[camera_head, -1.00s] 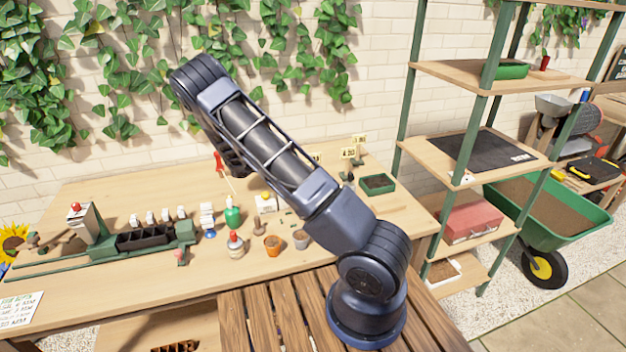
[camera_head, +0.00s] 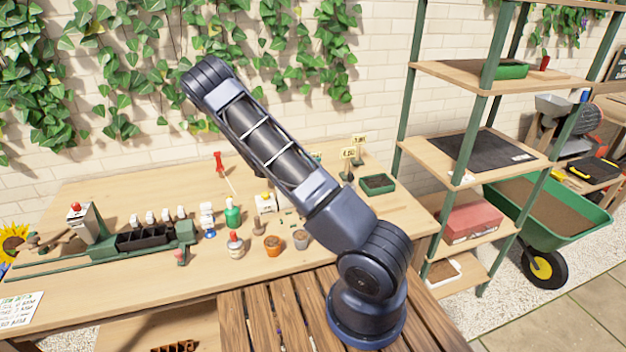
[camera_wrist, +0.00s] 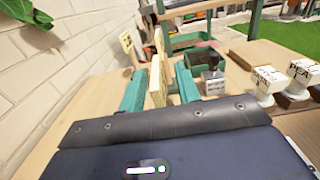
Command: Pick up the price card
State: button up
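A pale price card (camera_wrist: 155,82) stands upright between my gripper's two teal fingers (camera_wrist: 160,88) in the wrist view, seen nearly edge-on. The fingers are apart, with a gap visible beside the card, so my gripper looks open around it. My arm hides most of my gripper there; a bit of teal shows beside the arm.
A green tray of soil (camera_head: 378,183) stands right of the cards. Small pots (camera_head: 273,245), bottles and a green seeding device (camera_head: 145,238) fill the bench's front and left. The brick wall (camera_wrist: 50,85) is close on the left in the wrist view.

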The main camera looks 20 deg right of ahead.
jog(key=shift+d, duration=1)
grip_shut()
dwell(0.6)
